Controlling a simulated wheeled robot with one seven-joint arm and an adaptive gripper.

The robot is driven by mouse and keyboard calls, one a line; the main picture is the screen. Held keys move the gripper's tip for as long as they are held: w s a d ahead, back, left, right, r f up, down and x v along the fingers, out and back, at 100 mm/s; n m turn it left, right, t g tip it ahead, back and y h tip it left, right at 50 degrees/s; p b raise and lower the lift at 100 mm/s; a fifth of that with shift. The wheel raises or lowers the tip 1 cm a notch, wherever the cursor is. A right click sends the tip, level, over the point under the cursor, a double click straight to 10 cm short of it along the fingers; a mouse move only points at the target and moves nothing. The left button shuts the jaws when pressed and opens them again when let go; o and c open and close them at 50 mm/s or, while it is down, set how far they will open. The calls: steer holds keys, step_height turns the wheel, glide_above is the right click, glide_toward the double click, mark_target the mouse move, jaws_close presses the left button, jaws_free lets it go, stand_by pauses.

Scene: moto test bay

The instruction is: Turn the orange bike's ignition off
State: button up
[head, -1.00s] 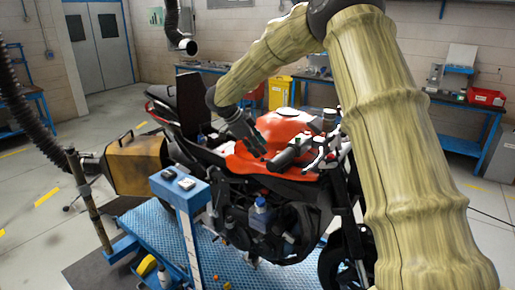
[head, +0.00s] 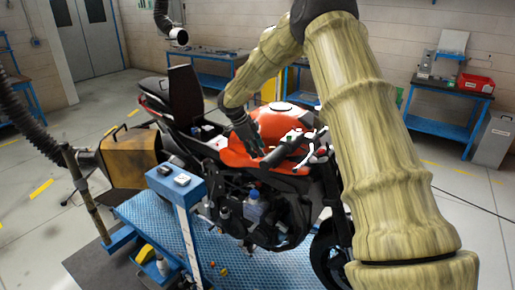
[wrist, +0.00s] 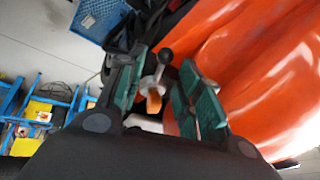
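The orange bike (head: 283,117) stands upright on a blue lift platform, its orange tank also filling the right of the wrist view (wrist: 270,70). My gripper (head: 257,151) is low over the near side of the tank, beside the dark handlebar grip (head: 283,150). In the wrist view my gripper (wrist: 162,92) has its green-padded fingers apart. A small pale part with a dark round knob (wrist: 166,57) and an orange tab (wrist: 154,103) shows between them. I cannot tell whether they touch it, or whether it is the ignition key. No ignition switch is clearly visible in the head view.
A blue post (head: 176,184) with small boxes on top stands in front of the bike. A brown box-like unit (head: 130,157) is at the bike's rear. Blue benches line the back wall; a red bin (head: 475,82) sits on the right one.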

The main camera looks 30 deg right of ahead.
steer(key=shift+x, duration=0.8)
jaws_close()
